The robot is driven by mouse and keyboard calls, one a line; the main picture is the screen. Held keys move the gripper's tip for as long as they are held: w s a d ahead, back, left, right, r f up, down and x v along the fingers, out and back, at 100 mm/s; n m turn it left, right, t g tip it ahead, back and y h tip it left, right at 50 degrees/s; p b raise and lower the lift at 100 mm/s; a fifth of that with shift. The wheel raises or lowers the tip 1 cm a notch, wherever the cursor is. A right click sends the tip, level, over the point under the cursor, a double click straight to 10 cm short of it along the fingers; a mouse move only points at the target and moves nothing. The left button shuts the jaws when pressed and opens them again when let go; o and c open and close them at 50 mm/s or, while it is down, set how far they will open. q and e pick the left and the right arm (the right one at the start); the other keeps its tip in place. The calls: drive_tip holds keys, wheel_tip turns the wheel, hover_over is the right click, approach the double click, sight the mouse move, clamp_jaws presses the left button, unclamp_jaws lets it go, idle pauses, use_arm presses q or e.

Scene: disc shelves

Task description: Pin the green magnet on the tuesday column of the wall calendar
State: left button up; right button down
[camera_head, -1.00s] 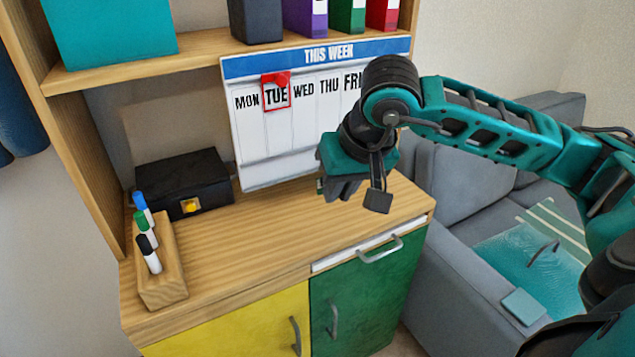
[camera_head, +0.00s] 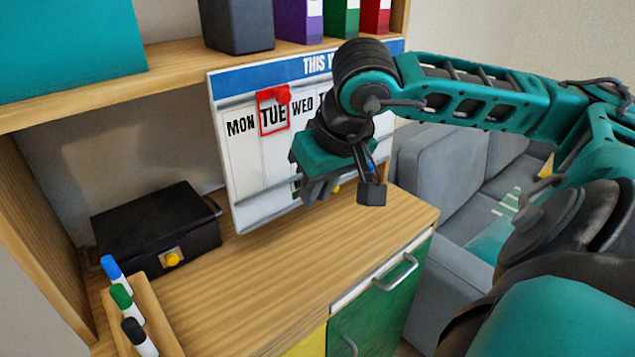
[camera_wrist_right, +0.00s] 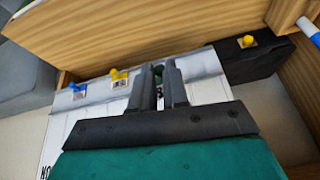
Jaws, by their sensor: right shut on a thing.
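The wall calendar (camera_head: 233,185) leans upright against the back of the desk unit, its right part hidden behind my right arm. Its TUE heading is ringed by a red frame (camera_head: 265,128) with a red magnet (camera_head: 283,95) at the top. My right gripper (camera_head: 335,196) is in front of the calendar's lower part. In the right wrist view my right gripper (camera_wrist_right: 160,72) is shut on the green magnet (camera_wrist_right: 158,72), mostly hidden between the fingers and close to the calendar's lower strip. I cannot tell whether it touches. My left gripper is not in view.
A yellow magnet (camera_wrist_right: 118,76) and a blue magnet (camera_wrist_right: 77,89) sit on the calendar's lower strip. A black box (camera_head: 150,225) and a wooden pen holder (camera_head: 153,310) stand on the left of the desk. The desk top (camera_head: 260,275) in front is clear.

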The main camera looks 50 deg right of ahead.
drive_tip(key=w+p, duration=0.2)
drive_tip(key=shift+w+r, duration=0.15)
drive_tip(key=shift+w, duration=0.15)
drive_tip(key=shift+w+d+p, duration=0.15)
drive_tip(key=shift+w+p, duration=0.45)
drive_tip(key=shift+p, duration=0.05)
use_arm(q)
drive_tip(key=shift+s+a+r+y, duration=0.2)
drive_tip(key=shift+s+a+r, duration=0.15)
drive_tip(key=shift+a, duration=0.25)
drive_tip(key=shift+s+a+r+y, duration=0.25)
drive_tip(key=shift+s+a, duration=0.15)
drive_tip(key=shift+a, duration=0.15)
use_arm(e)
drive_tip(key=shift+w+f, duration=0.2)
drive_tip(key=shift+w, duration=0.25)
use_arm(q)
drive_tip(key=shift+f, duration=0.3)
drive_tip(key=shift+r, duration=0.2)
use_arm(e)
drive_tip(key=shift+w+d, duration=0.1)
drive_tip(key=shift+w, duration=0.45)
